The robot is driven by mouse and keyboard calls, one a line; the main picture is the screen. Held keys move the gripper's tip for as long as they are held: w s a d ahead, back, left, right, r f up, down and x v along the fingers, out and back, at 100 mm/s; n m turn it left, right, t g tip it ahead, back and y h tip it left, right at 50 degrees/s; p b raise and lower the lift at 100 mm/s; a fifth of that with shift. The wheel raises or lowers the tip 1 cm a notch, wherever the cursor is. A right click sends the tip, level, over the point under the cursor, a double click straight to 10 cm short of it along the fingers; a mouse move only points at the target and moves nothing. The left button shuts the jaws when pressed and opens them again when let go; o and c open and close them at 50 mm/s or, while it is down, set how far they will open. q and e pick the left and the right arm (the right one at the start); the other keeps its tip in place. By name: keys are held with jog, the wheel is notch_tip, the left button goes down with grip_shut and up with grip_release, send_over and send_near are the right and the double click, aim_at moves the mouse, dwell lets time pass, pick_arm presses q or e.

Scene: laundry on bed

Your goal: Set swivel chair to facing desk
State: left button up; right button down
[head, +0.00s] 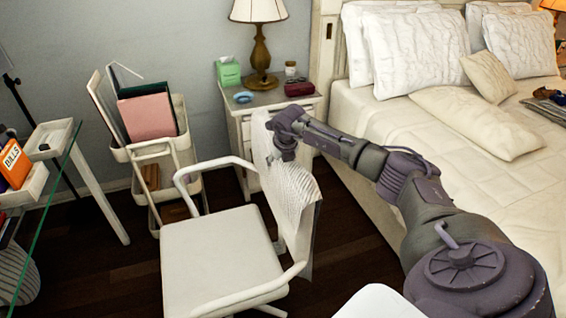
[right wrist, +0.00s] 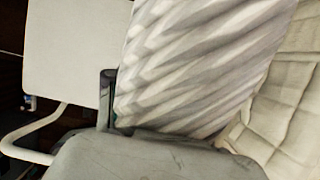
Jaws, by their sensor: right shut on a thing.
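The white swivel chair (head: 215,255) stands on the dark floor in the head view. Its seat points left, toward the glass-topped desk (head: 52,195) at the left edge, and its backrest is on the right. My right gripper (head: 284,150) is shut on the top of the cloth-covered backrest. In the right wrist view the ribbed cloth (right wrist: 195,70) fills the middle beside a dark finger, with the chair's seat (right wrist: 75,50) at upper left. The fingertips are partly hidden. My left gripper is not in view.
A white cart (head: 160,150) with folders stands behind the chair. A nightstand (head: 240,110) with a lamp is at the back wall. The bed (head: 375,130) takes up the right side, close to my right arm. Some dark floor is bare around the chair.

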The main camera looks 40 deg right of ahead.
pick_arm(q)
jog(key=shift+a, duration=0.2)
pick_arm(e)
jog(key=shift+r, duration=0.1)
jog(key=shift+c, duration=2.2)
grip_release()
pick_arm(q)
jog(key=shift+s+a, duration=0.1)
pick_arm(e)
jog(key=v, duration=1.2)
jog(key=shift+s, duration=0.1)
